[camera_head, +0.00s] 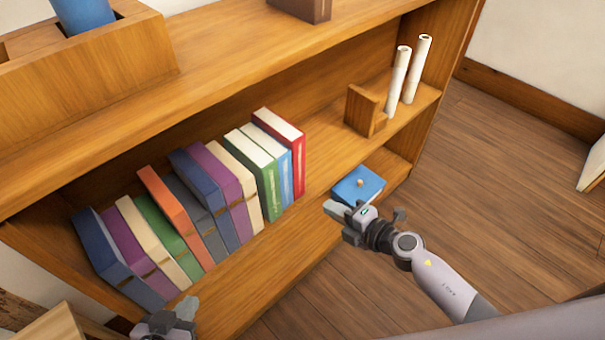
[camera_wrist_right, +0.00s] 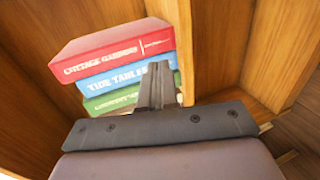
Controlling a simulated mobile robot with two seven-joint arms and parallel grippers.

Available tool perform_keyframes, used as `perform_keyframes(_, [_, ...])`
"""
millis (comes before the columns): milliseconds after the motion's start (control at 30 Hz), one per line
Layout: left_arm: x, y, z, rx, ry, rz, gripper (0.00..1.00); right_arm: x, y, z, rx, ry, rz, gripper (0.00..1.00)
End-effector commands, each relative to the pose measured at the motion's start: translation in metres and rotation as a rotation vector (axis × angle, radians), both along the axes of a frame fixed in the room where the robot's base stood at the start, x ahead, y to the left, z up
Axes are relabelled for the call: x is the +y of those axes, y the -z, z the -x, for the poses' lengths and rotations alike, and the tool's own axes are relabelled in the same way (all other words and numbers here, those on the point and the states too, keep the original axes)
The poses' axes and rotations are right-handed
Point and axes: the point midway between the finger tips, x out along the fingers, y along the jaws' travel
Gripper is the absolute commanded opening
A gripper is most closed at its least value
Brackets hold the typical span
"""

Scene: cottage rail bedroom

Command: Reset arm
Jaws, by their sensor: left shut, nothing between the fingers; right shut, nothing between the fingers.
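My right gripper (camera_head: 338,209) is shut and empty in front of the shelf, close to a blue box or book (camera_head: 358,185) with a small knob-like piece on top. Its closed fingers show in the right wrist view (camera_wrist_right: 156,82), pointing toward the books. My left gripper (camera_head: 180,312) is at the bottom edge of the head view, in front of the lower left books, shut and empty. It is partly cut off by the frame.
A wooden bookcase (camera_head: 265,62) holds a row of several books; a red book (camera_head: 279,127) ends the row, and it also shows in the right wrist view (camera_wrist_right: 115,47). Two white rolls (camera_head: 408,75) stand beside a wooden bookend (camera_head: 362,112). Wood floor (camera_head: 500,190) lies clear at right.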

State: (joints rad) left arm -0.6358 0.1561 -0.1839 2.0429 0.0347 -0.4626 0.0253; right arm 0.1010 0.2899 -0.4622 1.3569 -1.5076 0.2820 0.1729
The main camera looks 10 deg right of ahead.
Motion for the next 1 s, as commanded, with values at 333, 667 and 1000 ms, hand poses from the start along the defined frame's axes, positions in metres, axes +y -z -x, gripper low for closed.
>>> perform_keyframes(333, [-0.002, 0.000, 0.000, 0.000, -0.007, 0.009, 0.00, 0.000, 0.000, 0.000, 0.000, 0.000, 0.000, 0.00])
perform_keyframes(667, [-0.002, 0.000, 0.000, 0.000, -0.007, 0.009, 0.00, -0.003, -0.011, 0.014, 0.046, 0.126, -0.183, 0.00])
perform_keyframes(1000, [-0.001, 0.000, 0.000, 0.000, -0.003, 0.004, 0.00, -0.041, -0.019, 0.063, 0.282, 0.540, -0.669, 0.00])
